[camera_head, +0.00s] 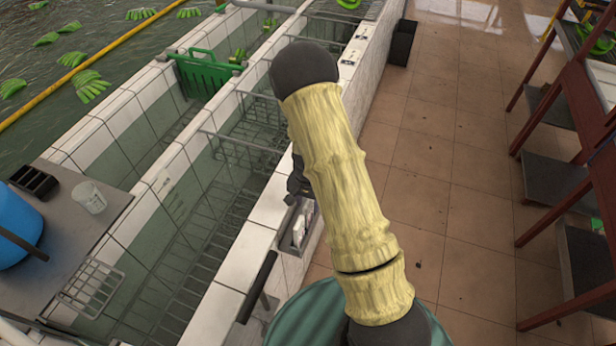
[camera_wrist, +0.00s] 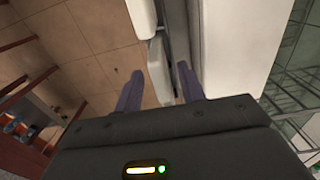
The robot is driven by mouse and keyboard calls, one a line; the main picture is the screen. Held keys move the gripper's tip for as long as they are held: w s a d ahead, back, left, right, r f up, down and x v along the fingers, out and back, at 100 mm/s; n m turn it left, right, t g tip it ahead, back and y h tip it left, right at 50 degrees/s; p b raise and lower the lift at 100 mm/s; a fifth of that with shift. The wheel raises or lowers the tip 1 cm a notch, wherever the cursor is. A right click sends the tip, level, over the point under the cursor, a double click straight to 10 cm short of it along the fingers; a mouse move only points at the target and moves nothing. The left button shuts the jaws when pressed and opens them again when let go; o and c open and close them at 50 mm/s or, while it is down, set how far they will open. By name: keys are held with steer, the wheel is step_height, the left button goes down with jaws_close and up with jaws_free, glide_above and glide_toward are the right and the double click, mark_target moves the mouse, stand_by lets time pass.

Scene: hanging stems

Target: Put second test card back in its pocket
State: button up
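In the wrist view, the two purple fingers of my gripper (camera_wrist: 160,70) stand apart. A pale, narrow piece (camera_wrist: 159,66) shows between or beyond them, with thin gaps at its sides; I cannot tell whether it is a test card or part of a holder. A second pale piece (camera_wrist: 142,16) lies farther off in line with it. In the head view, a small grey holder (camera_head: 287,243) with whitish items (camera_head: 300,226) is at the outer side of the tank wall. My arm hides much of the gripper there. No test card or pocket can be singled out.
The white-tiled tank wall (camera_head: 235,262) runs beside my arm, with water basins to its left. Two small dark-marked plates (camera_head: 348,62) lie on the wall top. Red-framed shelving (camera_head: 575,100) stands right; tiled floor between is open.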

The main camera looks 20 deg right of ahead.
step_height(320, 180, up, 14)
steer(key=b, duration=0.1)
steer(key=shift+r+b, duration=0.15)
steer(key=shift+b, duration=0.25)
stand_by(0.3)
steer(key=s+r+n+t, duration=0.1)
steer(key=s+r+n, duration=0.2)
steer(key=s, duration=0.4)
steer(key=s+r+n+t, duration=0.1)
steer(key=s+r+n, duration=0.3)
steer(key=s, duration=0.3)
steer(key=shift+s+r+t, duration=0.15)
steer(key=shift+s+t, duration=0.05)
steer(key=shift+t, duration=0.1)
stand_by(0.5)
